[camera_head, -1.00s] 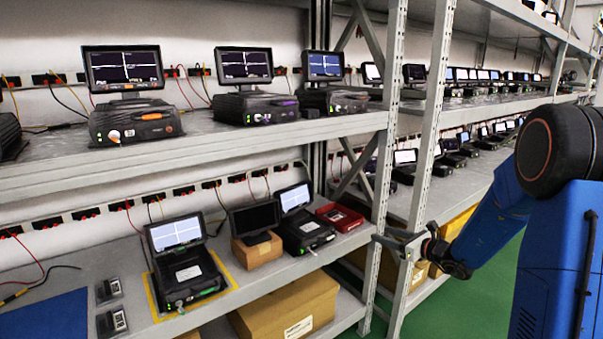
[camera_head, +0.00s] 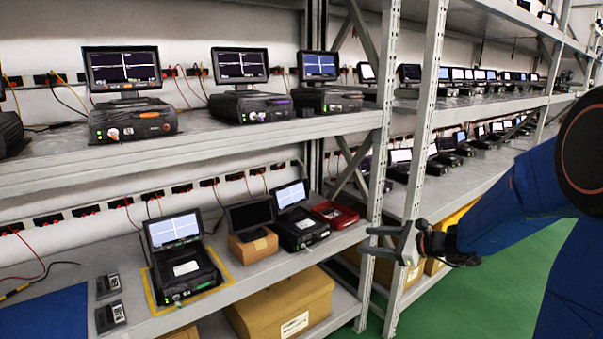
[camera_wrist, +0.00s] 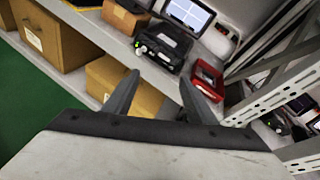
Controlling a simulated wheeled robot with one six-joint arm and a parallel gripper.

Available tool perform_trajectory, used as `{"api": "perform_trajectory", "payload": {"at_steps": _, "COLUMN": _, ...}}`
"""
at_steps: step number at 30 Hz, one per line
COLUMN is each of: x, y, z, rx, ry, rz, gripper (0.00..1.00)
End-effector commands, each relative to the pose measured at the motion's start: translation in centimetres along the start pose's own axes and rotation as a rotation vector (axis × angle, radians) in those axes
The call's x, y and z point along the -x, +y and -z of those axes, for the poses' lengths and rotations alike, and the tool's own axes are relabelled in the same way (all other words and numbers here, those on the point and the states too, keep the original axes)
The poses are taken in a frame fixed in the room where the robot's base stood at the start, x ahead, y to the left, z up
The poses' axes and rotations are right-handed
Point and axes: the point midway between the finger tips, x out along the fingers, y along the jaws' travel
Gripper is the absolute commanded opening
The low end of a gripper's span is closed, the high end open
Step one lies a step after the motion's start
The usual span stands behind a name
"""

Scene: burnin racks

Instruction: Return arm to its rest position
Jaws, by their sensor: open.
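My blue arm (camera_head: 505,203) reaches in from the right in the head view. My gripper (camera_head: 374,240) is open and empty, in front of the rack post, with its fingers pointing left toward the lower shelf. In the wrist view my gripper (camera_wrist: 160,92) shows two grey fingers spread apart with nothing between them. Beyond the fingers are a black device with a lit screen (camera_wrist: 166,45) and a red device (camera_wrist: 207,82).
A perforated metal post (camera_head: 423,130) stands close behind my gripper. The lower shelf (camera_head: 245,272) holds a black device in a yellow outline (camera_head: 187,272) and a red box (camera_head: 335,214). Cardboard boxes (camera_head: 285,305) sit beneath. The green floor (camera_head: 490,295) is clear.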

Motion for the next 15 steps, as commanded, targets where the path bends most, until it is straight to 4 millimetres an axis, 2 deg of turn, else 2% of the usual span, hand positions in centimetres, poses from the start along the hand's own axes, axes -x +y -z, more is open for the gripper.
{"api": "perform_trajectory", "payload": {"at_steps": 3, "x": 1.3, "y": 3.9, "z": -2.5, "rx": 0.162, "ry": 0.03, "rz": -0.095, "gripper": 0.51}}
{"api": "perform_trajectory", "payload": {"at_steps": 6, "x": 2.6, "y": 7.4, "z": -3.8, "rx": 0.305, "ry": 0.061, "rz": -0.18, "gripper": 0.51}}
{"api": "perform_trajectory", "payload": {"at_steps": 10, "x": 4.7, "y": 11.5, "z": -4.9, "rx": 0.491, "ry": 0.103, "rz": -0.285, "gripper": 0.51}}
{"api": "perform_trajectory", "payload": {"at_steps": 15, "x": 7.9, "y": 16.3, "z": -5.3, "rx": 0.737, "ry": 0.164, "rz": -0.418, "gripper": 0.51}}
